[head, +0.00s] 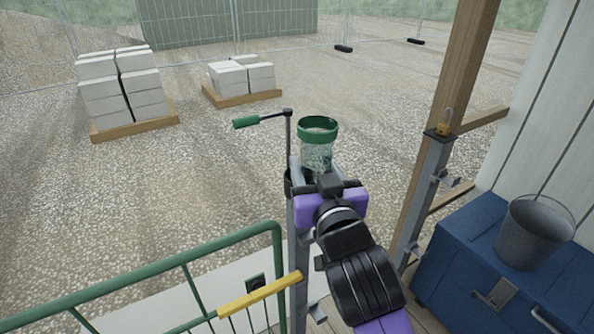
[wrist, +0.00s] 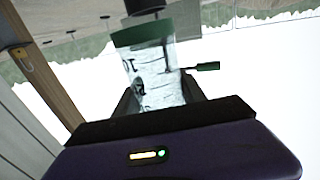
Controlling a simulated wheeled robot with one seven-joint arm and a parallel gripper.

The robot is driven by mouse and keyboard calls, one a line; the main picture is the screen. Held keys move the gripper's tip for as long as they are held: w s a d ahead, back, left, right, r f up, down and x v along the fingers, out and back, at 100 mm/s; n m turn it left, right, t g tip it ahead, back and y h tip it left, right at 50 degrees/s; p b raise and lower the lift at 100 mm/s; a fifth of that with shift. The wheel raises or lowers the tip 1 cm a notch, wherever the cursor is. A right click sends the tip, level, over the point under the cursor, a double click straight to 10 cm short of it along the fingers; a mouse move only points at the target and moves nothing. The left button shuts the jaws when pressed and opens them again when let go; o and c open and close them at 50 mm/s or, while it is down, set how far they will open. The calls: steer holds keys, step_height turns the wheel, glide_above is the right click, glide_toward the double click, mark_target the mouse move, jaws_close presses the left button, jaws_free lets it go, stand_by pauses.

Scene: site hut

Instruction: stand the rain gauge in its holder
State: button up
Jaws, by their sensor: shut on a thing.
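The rain gauge is a clear tube with dark markings and a green band (head: 318,136) at one end. My gripper (head: 318,178) is shut on its clear part, with the green end clear of the jaws. The wrist view, which is rolled over, shows the tube (wrist: 152,78) between the dark fingers. I cannot tell its exact tilt. A dark cup-like piece (head: 288,183), perhaps the holder, is on the grey post just left of my gripper, mostly hidden. A dark cylinder (wrist: 145,6) past the green end in the wrist view may be the same piece.
A green railing (head: 150,265) with a yellow part (head: 258,296) is at lower left. A wooden post (head: 440,130), blue chest (head: 455,245) and bucket (head: 535,232) are right. Block pallets stand on gravel beyond.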

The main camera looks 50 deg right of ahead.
steer(key=p+x, duration=0.3)
steer(key=x, duration=1)
steer(key=shift+w+d+f+p, duration=0.1)
steer(key=shift+f+p, duration=0.05)
steer(key=shift+f, duration=1)
steer(key=shift+w+d+f+p, duration=0.1)
steer(key=shift+w+f+p, duration=0.05)
steer(key=shift+f, duration=1.05)
steer(key=shift+w+d+f+p, duration=0.1)
steer(key=shift+f+p, duration=0.05)
steer(key=shift+f, duration=1)
steer(key=shift+f+b, duration=0.3)
steer(key=shift+b, duration=0.1)
steer(key=o, duration=1.5)
steer(key=shift+r, duration=0.1)
